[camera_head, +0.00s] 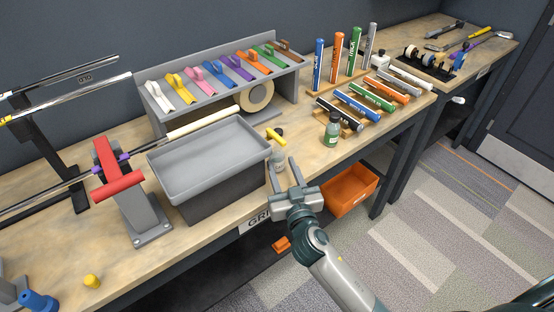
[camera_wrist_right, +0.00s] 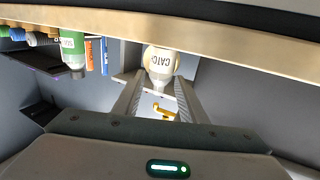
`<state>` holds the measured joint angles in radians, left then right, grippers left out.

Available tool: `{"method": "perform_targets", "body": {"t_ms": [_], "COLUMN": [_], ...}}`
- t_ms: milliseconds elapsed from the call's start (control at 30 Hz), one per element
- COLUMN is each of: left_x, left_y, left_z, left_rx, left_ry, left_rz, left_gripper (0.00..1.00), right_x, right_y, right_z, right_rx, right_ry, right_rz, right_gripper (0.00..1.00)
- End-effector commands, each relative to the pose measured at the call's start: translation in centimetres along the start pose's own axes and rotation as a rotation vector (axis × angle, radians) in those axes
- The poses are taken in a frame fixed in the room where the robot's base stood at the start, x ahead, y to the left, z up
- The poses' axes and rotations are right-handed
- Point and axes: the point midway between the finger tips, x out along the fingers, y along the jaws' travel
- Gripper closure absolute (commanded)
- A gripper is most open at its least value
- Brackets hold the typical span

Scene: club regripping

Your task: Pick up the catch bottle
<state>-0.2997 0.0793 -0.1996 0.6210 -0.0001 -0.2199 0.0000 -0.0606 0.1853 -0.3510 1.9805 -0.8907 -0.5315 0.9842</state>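The catch bottle (camera_head: 278,159) is a small, pale bottle standing at the bench's front edge, right of the grey tray. In the right wrist view the bottle (camera_wrist_right: 162,60) shows its label, partly readable as "CATC", and appears upside down. My right gripper (camera_head: 283,170) reaches in from the front with its fingers spread. In the wrist view the gripper (camera_wrist_right: 158,88) has the bottle at its fingertips, between the two fingers, with no clear contact on either side. My left gripper is not in view.
A grey tray (camera_head: 170,187) stands close on the left. A green-labelled bottle (camera_head: 332,131) stands to the right. A yellow hooked tool (camera_head: 275,136) lies behind the catch bottle. An orange bin (camera_head: 352,207) sits below the bench's front edge.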

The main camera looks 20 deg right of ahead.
Motion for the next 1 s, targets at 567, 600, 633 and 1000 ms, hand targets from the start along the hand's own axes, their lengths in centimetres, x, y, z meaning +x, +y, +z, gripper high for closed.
{"method": "perform_targets", "body": {"t_ms": [567, 600, 633, 1000], "left_x": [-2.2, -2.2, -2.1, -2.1], "left_y": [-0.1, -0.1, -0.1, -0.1], "left_z": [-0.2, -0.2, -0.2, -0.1], "left_rx": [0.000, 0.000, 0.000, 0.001], "left_ry": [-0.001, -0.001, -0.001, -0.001], "left_rz": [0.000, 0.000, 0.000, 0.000], "left_gripper": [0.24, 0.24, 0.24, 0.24], "right_x": [4.9, 4.9, 4.9, 4.9], "right_y": [-0.1, -0.1, -0.1, -0.1], "right_z": [0.6, 0.6, 0.7, 0.6], "right_rx": [-0.002, -0.001, -0.001, -0.001], "right_ry": [0.000, 0.000, 0.000, 0.000], "right_rz": [0.000, 0.000, 0.000, 0.001], "right_gripper": [0.62, 0.62, 0.62, 0.62]}}
